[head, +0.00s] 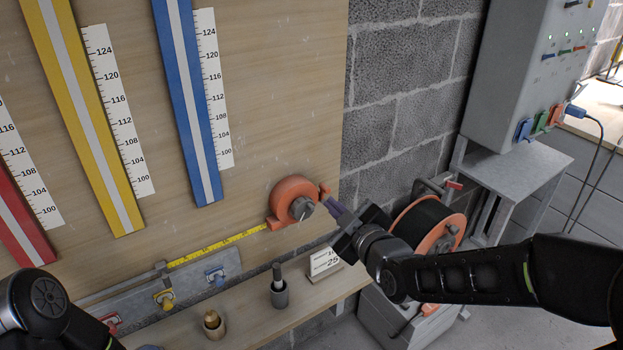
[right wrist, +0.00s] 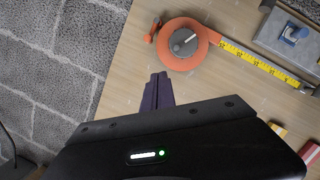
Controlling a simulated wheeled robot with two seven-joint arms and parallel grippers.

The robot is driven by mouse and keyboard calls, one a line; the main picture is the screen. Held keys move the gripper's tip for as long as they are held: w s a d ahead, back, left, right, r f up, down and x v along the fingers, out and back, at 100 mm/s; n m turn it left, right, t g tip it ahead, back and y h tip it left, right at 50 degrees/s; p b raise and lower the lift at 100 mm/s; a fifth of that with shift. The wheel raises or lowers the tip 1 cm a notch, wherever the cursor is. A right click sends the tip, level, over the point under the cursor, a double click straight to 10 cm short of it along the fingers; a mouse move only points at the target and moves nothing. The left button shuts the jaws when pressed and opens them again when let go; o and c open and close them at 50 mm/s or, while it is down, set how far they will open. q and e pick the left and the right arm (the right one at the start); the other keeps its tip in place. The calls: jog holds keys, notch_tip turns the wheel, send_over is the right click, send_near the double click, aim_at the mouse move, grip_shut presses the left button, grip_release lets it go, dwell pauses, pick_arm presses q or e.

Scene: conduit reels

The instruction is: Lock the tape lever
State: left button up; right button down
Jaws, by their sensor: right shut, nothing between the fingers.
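The orange tape reel (head: 290,200) is mounted on the wooden board, with a grey round hub at its centre. It also shows in the right wrist view (right wrist: 176,58). A small orange lever (head: 324,191) sticks out at its right side; in the right wrist view the lever (right wrist: 153,28) is at the reel's upper left. The yellow tape (head: 218,243) runs out to the left along the board. My right gripper (head: 333,207) is shut and empty, its purple fingertips just below and right of the lever; they also show in the right wrist view (right wrist: 158,80), apart from the reel. My left gripper is out of view.
A black cable reel with orange rim (head: 433,222) stands close behind my right arm. A grey cabinet (head: 520,75) is at right.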

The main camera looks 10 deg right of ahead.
aim_at(325, 191)
jog(key=shift+r+n, duration=0.35)
jog(key=shift+n, duration=0.55)
jog(key=x, duration=0.3)
jog(key=d+f+x, duration=0.1)
jog(key=x, duration=0.3)
jog(key=d+x, duration=0.1)
jog(key=x, duration=0.2)
jog(key=shift+w+f+p, duration=0.3)
jog(key=shift+w+p, duration=0.05)
jog(key=shift+w+d+f, duration=0.15)
jog(key=shift+d+f, duration=0.15)
jog(key=shift+f, duration=0.15)
